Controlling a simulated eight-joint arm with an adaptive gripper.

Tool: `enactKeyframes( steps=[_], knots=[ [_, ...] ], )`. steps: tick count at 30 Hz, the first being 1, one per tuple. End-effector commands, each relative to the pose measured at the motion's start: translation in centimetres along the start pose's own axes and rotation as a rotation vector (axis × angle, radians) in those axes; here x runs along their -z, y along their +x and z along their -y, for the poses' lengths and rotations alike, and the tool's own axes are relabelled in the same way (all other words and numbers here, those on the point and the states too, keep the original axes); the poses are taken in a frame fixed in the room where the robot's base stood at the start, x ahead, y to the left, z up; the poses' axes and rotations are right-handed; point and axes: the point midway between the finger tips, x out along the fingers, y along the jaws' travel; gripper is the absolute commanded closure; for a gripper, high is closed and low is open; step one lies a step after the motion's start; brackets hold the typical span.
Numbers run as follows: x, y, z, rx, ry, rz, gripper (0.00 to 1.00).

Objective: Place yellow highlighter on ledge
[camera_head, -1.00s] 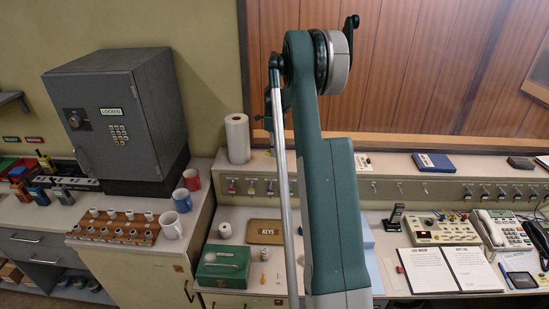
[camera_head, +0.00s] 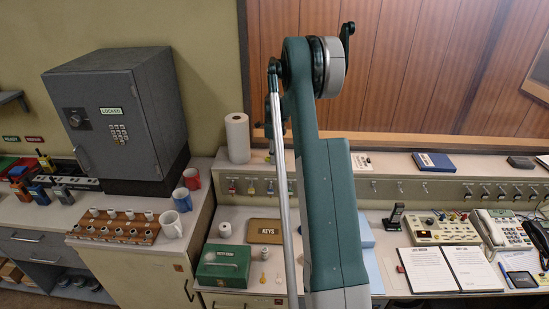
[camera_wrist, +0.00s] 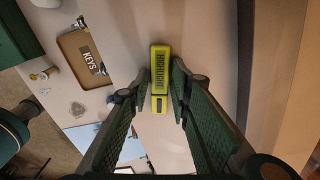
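The yellow highlighter (camera_wrist: 160,70) is between the fingertips of my gripper (camera_wrist: 161,82) in the wrist view, with both fingers against its sides. Its dark lettering faces the camera. The pale ledge (camera_head: 395,168) runs along the wall above the desk in the head view. In the wrist view a pale surface, apparently the ledge (camera_wrist: 205,32), lies beyond the highlighter. I cannot tell whether the highlighter touches it. My arm hides my gripper and the highlighter in the head view.
A blue book (camera_head: 433,162) lies on the ledge, right of my arm. A paper roll (camera_head: 238,138) stands at its left end. Keys hang on the panel below. The desk holds a KEYS tray (camera_head: 265,231), a green box (camera_head: 222,265) and phones (camera_head: 500,229).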

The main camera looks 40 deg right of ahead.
Motion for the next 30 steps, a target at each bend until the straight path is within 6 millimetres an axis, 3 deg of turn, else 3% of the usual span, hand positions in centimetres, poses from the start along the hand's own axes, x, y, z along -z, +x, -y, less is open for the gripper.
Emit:
enactKeyframes(
  steps=[17,23,30],
  knots=[
    [0.0,-0.5,0.0,0.000,0.000,0.000,0.71],
    [0.0,-2.5,0.0,0.000,0.000,0.000,0.71],
    [0.0,-6.2,0.0,0.000,0.000,0.000,0.71]
  ],
)
